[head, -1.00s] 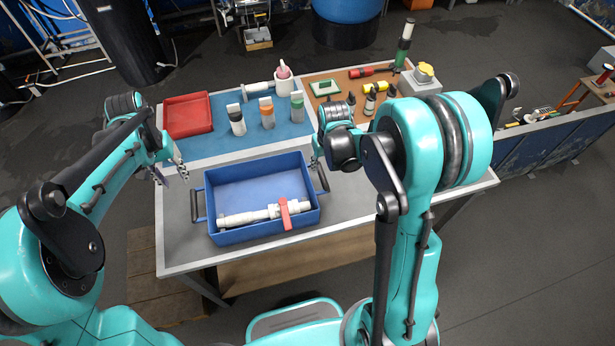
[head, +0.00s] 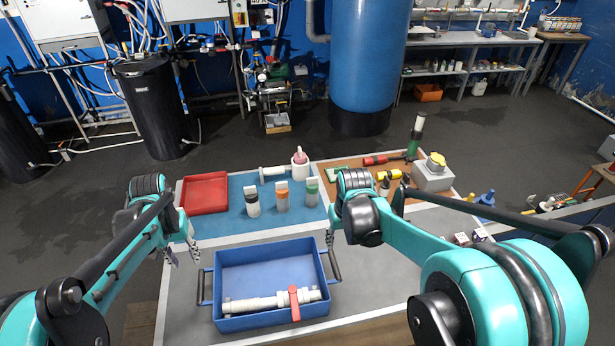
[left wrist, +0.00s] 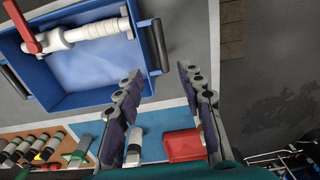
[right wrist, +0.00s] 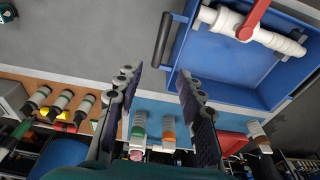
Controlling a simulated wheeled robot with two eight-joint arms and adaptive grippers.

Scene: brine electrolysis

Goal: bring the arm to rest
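My left gripper (head: 181,255) hangs beside the left handle of the blue tray, apart from it. In the left wrist view its fingers (left wrist: 160,85) are spread with nothing between them. My right gripper (head: 330,238) is near the tray's right handle. In the right wrist view its fingers (right wrist: 158,80) are also spread and empty. The blue tray (head: 262,252) stands on the grey table (head: 385,275). A white pipe piece (head: 255,303) with a red-handled valve (head: 294,303) lies in it.

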